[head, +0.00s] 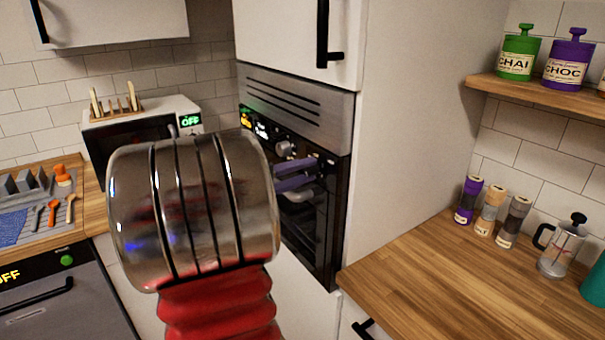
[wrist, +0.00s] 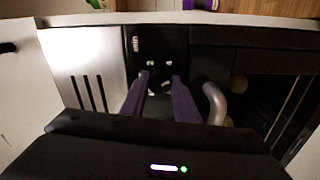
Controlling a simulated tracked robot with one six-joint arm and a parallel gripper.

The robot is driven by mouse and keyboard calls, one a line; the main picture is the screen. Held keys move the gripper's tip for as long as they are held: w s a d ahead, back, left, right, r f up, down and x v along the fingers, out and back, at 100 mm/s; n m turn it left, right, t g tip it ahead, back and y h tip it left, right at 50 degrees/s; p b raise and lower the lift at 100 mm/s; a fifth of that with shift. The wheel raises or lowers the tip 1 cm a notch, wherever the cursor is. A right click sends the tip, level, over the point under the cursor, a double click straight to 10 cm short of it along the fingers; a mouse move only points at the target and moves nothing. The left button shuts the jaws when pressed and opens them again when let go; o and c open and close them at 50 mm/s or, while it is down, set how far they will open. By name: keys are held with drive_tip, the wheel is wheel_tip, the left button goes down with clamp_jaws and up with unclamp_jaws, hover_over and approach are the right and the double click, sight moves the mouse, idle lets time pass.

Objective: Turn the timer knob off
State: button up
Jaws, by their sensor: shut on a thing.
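The built-in oven's black control panel (head: 303,157) shows in the head view, in a tall white cabinet. A silver knob (head: 284,148) sits left of my gripper. My gripper (head: 322,166) reaches the panel's right part, with its purple fingers shut on a small dark knob there, apparently the timer knob. In the wrist view my gripper's fingertips (wrist: 162,78) are at the panel, beside white markings. The knob between them is mostly hidden, so its setting cannot be read.
A curved silver oven handle (wrist: 214,103) lies close beside my fingers. A small lit display (head: 262,129) is at the panel's left. A wooden counter (head: 450,275) with spice jars and a French press (head: 560,248) is at right. A microwave (head: 135,130) reads OFF.

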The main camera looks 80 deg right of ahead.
drive_tip(key=n, duration=0.4)
drive_tip(key=shift+w+n, duration=0.1)
drive_tip(key=shift+n, duration=0.3)
drive_tip(key=n, duration=0.3)
drive_tip(key=shift+n, duration=0.3)
drive_tip(key=n, duration=0.7)
drive_tip(key=shift+d, duration=0.1)
drive_tip(key=n, duration=0.4)
drive_tip(key=shift+w+f, duration=0.1)
drive_tip(key=n, duration=0.8)
drive_tip(key=shift+f, duration=0.1)
drive_tip(key=n, duration=0.3)
drive_tip(key=shift+n, duration=0.3)
drive_tip(key=shift+f, duration=0.1)
